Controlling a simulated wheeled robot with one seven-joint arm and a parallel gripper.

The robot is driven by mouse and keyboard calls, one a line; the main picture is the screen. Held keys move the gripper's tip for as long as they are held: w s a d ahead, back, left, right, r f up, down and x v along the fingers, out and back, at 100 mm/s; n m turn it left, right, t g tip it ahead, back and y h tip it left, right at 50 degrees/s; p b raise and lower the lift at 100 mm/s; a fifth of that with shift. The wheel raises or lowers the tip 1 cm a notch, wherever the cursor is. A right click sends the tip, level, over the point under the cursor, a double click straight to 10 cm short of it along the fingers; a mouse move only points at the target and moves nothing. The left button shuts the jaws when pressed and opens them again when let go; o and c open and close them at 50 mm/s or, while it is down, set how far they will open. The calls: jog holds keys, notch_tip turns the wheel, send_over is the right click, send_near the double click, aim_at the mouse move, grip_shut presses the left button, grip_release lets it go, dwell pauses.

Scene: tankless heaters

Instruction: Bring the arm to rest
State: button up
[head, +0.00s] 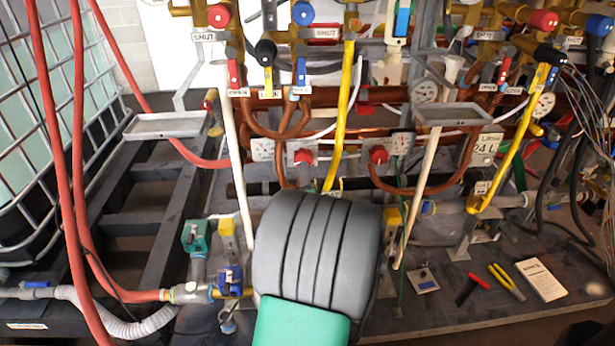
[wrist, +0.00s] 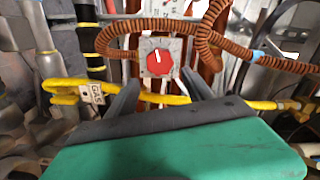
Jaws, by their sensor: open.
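In the wrist view my gripper (wrist: 160,76) is open, with its two dark fingers apart. Nothing shows held between them. A red dial (wrist: 159,61) on a grey plate appears just beyond the fingertips; I cannot tell the distance. A yellow pipe or hose (wrist: 150,98) with a "GAS" tag (wrist: 97,93) crosses behind the fingers. In the head view a grey ribbed and green part of my arm (head: 318,250) stands at the lower middle. It hides the pipework behind it, and my fingers do not show there.
Red hoses (head: 60,150) and a caged tank (head: 25,140) stand at left. Valves and pipes crowd the back. Two small trays (head: 165,125) (head: 452,114) jut out.

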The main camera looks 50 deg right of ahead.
jog(key=w+a+r+n+t+y+p, duration=0.1)
jog(key=w+a+r+n+y+p, duration=0.7)
jog(key=w+a, duration=0.35)
jog(key=w+a+r+n+g+y+p, duration=0.1)
jog(key=a+r+n+y+p, duration=0.2)
jog(key=a, duration=0.4)
jog(key=w+a+r+n+g+y+p, duration=0.1)
jog(key=a+r+n+p, duration=0.25)
jog(key=a+p, duration=0.25)
jog(key=s+a+r+n+g+p, duration=0.3)
jog(key=s+a+r+n+p, duration=0.2)
jog(key=s+a, duration=0.2)
jog(key=s+a+r+n+g+y+p, duration=0.1)
jog(key=s+a+r+n+g+p, duration=0.3)
jog(key=a, duration=0.6)
jog(key=s+r+n+p, duration=0.1)
jog(key=s+r+p, duration=0.1)
jog(key=s, duration=0.1)
jog(key=shift+s+a+g+y+p, duration=0.15)
jog(key=shift+s+g+y+p, duration=0.15)
jog(key=shift+s, duration=0.05)
jog(key=shift+r, duration=0.1)
